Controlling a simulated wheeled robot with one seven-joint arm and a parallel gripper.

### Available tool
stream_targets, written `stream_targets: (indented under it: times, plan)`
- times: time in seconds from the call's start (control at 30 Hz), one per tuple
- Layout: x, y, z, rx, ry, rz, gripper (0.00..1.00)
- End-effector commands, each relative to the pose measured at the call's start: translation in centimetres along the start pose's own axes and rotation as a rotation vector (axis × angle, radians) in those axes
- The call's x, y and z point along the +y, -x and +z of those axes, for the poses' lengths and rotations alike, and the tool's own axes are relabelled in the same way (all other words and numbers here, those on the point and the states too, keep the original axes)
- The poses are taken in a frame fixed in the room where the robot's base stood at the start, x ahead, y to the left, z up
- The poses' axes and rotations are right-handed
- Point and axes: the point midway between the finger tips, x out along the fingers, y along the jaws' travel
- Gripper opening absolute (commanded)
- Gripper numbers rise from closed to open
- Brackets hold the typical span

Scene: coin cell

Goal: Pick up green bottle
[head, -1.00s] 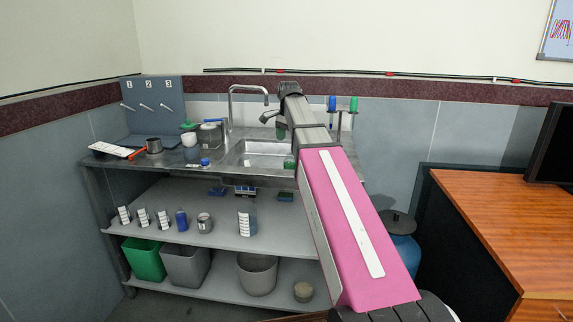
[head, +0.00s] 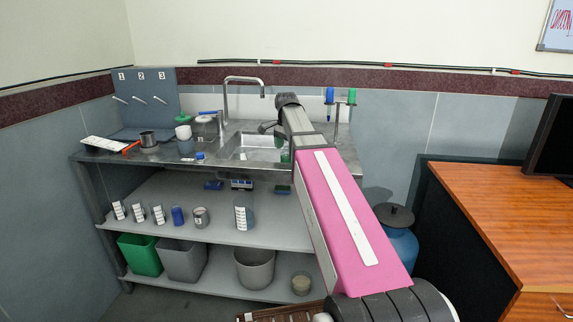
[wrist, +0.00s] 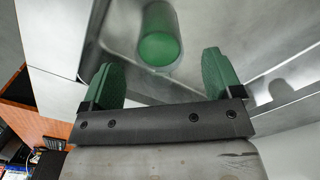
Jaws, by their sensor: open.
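The green bottle (wrist: 158,45) shows in the wrist view as a translucent green cylinder seen nearly end-on, in or by the metal sink. My gripper (wrist: 158,68) is open, with one green finger to the left of the bottle and one to the right. The bottle lies between and a little beyond the fingertips, with clear gaps on both sides. In the head view, a bit of green (head: 285,156) shows at the sink's right side, mostly hidden by my arm; I cannot tell if it is the bottle. My gripper's fingers are hard to make out there.
The sink (head: 250,146) is set in a metal counter with a tall faucet (head: 226,97) close to my gripper. A rack with blue and green items (head: 340,100) stands behind my arm. Cups and jars stand at the left. A wooden desk (head: 500,215) is at the right.

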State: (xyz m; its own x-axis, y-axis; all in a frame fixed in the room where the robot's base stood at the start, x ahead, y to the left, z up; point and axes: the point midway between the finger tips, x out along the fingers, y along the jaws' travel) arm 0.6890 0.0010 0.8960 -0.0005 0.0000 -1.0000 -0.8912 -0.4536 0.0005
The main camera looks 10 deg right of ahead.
Motion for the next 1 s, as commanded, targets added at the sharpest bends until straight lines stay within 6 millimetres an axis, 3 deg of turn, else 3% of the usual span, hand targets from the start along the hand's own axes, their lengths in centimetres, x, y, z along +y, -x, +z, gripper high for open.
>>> stream_targets:
  times: [0.2, 0.43, 0.47, 0.6, 0.63, 1.0]
  plan:
    - [0.2, -2.6, -0.1, 0.000, 0.000, 0.001, 0.85]
    - [0.1, -2.7, -0.1, 0.000, 0.000, -0.001, 0.85]
    - [0.1, -2.7, -0.1, 0.000, 0.000, -0.001, 0.79]
    - [0.1, -2.7, -0.1, 0.000, 0.000, -0.001, 0.33]
    - [0.1, -2.7, -0.1, 0.000, 0.001, -0.001, 0.26]
    - [0.1, -2.6, -0.1, 0.000, 0.001, -0.001, 0.26]
